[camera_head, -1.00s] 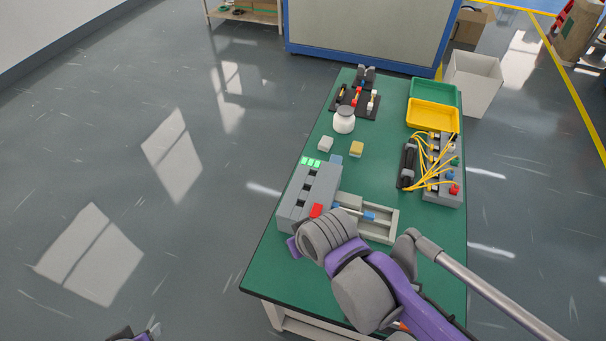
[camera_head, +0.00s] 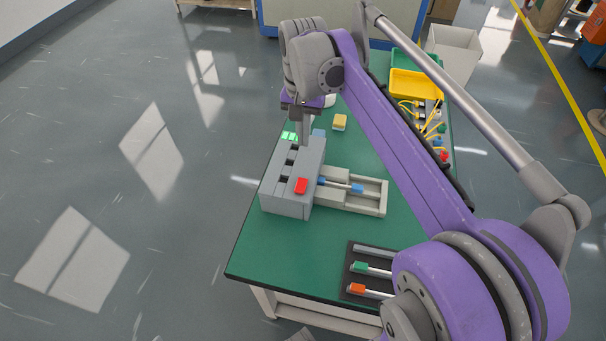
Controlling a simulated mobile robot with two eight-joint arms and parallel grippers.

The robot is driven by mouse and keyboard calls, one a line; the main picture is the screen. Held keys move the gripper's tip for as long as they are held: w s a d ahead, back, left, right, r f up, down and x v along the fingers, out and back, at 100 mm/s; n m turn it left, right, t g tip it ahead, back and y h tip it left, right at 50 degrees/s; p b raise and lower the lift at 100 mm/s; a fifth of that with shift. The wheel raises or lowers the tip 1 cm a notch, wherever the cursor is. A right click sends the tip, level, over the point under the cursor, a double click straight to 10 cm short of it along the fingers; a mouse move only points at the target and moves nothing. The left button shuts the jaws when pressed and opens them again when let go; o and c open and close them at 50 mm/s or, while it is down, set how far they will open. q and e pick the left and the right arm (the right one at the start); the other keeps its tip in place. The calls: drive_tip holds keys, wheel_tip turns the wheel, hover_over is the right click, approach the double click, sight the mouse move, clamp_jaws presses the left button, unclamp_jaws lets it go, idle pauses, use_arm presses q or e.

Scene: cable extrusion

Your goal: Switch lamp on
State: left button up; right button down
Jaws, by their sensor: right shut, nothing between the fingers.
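A grey box-shaped unit (camera_head: 284,204) stands on the green table, with dark slots and a red block or button (camera_head: 301,186) on its top. My left gripper is not in view.
A pale tray (camera_head: 366,205) with a blue-ended rod joins the unit's right side. A yellow block (camera_head: 340,122) lies behind. A black rack (camera_head: 357,277) with coloured-handled tools is at the front. A yellow bin (camera_head: 415,85) stands at back right. My right arm covers much of the table.

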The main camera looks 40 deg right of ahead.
sight(303, 181)
drive_tip(key=shift+f, duration=0.1)
wheel_tip(303, 181, down, 14)
drive_tip(key=shift+r+b, duration=0.1)
drive_tip(key=shift+b, duration=0.5)
drive_tip(key=shift+f, duration=0.25)
drive_tip(key=shift+a, duration=0.1)
